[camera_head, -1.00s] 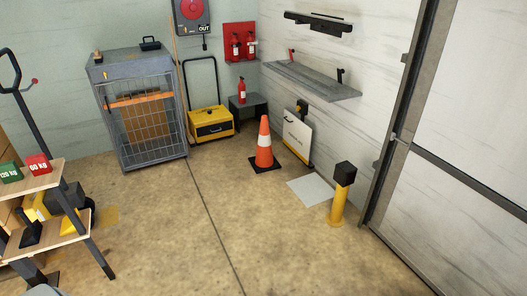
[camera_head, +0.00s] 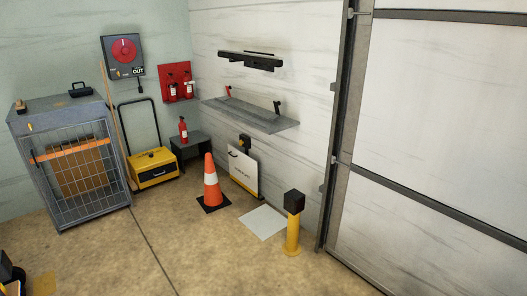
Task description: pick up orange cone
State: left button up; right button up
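An orange cone (camera_head: 211,184) with a white band stands upright on its black square base on the concrete floor, near the middle of the head view. It is in front of the wall and left of a white panel. Nothing covers it.
A yellow post with a black top (camera_head: 292,222) and a flat white sheet (camera_head: 263,222) are right of the cone. A white panel (camera_head: 243,173) leans by the wall. A yellow toolbox cart (camera_head: 153,167) and a wire cage (camera_head: 77,165) stand left. The front floor (camera_head: 190,255) is clear.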

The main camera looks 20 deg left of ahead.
aim_at(213, 200)
jog(key=i+j+u, duration=0.5)
jog(key=i+u, duration=0.2)
jog(key=i, duration=0.15)
jog(key=i+u, duration=0.3)
jog(key=i, duration=0.15)
